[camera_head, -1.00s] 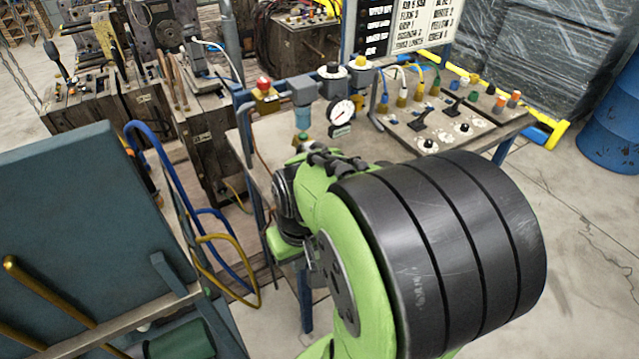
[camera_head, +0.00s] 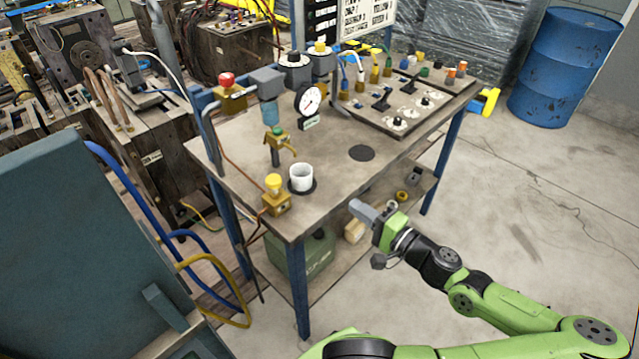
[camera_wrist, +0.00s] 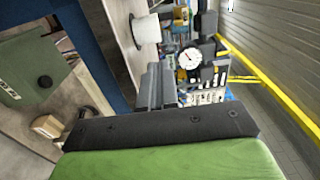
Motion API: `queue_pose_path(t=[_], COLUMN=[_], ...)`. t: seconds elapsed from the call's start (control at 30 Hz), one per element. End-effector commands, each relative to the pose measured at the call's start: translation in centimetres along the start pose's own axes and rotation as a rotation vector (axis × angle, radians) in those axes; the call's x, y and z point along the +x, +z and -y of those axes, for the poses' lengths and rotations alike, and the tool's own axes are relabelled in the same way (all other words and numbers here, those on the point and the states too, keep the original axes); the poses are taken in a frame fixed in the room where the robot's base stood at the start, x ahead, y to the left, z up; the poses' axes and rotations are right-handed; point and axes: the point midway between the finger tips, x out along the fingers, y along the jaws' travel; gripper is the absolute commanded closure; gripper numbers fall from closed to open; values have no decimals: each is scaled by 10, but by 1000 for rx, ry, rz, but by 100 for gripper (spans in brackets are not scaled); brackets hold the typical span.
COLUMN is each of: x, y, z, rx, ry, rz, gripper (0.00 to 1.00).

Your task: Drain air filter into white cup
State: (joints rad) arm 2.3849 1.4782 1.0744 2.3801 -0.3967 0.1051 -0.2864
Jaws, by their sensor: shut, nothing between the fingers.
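The white cup (camera_head: 301,177) stands upright on a dark round pad at the near left of the bench top, and it also shows at the top of the wrist view (camera_wrist: 146,29). The air filter (camera_head: 269,108) has a grey head and a bluish bowl and hangs behind the cup, beside the round gauge (camera_head: 309,101). A brass fitting with a green knob (camera_head: 277,137) sits below the filter. My gripper (camera_head: 360,209) is shut and empty, just off the bench's front edge, to the right of the cup. In the wrist view its fingers (camera_wrist: 155,86) point towards the bench.
The bench top (camera_head: 230,160) has a yellow-knobbed valve (camera_head: 275,194) at its near corner and a dark round spot (camera_head: 361,153) right of the cup. A switch panel (camera_head: 403,112) fills the far right. A lower shelf holds a green box (camera_head: 303,257). Open floor lies to the right.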

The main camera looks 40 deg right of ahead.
Motion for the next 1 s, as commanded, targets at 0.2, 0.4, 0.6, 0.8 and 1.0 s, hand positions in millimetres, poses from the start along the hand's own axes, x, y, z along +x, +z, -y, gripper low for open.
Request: queue_pose_path(t=[0.2, 0.4, 0.6, 0.8, 1.0], x=[47, 91, 122, 130, 130], y=[2, 3, 2, 2, 2], z=[-1, -2, -2, -2, -2], rx=[1, 2, 1, 2, 2], ry=[-1, 1, 2, 5, 5], rz=[9, 9, 6, 3, 4], gripper=[100, 100, 100, 100, 100])
